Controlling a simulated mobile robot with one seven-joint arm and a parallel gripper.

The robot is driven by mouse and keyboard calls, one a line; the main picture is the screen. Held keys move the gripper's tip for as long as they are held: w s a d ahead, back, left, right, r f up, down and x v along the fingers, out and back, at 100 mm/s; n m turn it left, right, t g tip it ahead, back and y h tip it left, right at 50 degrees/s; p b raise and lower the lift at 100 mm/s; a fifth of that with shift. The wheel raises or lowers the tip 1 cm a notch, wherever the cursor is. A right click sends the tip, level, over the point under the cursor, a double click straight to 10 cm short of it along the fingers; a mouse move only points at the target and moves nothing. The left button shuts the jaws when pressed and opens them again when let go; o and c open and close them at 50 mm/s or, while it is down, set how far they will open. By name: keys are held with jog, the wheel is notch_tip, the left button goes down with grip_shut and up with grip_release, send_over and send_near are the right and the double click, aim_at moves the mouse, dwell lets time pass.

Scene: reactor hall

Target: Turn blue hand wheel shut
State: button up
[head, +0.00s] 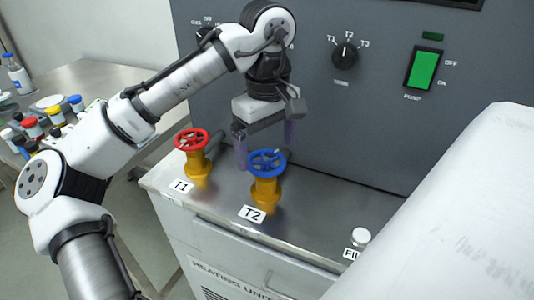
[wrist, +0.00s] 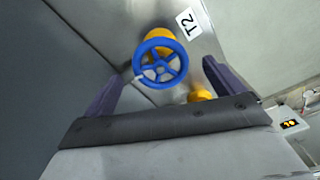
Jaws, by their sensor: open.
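The blue hand wheel (head: 266,163) sits on a yellow valve body (head: 266,190) behind the T2 label (head: 252,214). It also shows in the wrist view (wrist: 160,58), between and beyond the two fingers. My gripper (head: 266,150) is open, pointing down, with its purple fingers spread just above and behind the blue wheel. In the wrist view, my gripper (wrist: 168,85) has a finger on either side of the wheel and holds nothing. I cannot tell whether a finger touches the rim.
A red hand wheel (head: 191,139) on a yellow valve stands to the left by the T1 label (head: 180,187). A grey panel (head: 390,130) with a knob (head: 344,54) and green switch (head: 423,70) rises behind. A white cap (head: 361,237) is at the right. Bottles crowd a left table.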

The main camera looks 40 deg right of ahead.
aim_at(266, 163)
jog(key=shift+f, duration=1.25)
jog(key=c, duration=1)
jog(key=shift+r+p, duration=0.1)
jog(key=shift+p, duration=0.2)
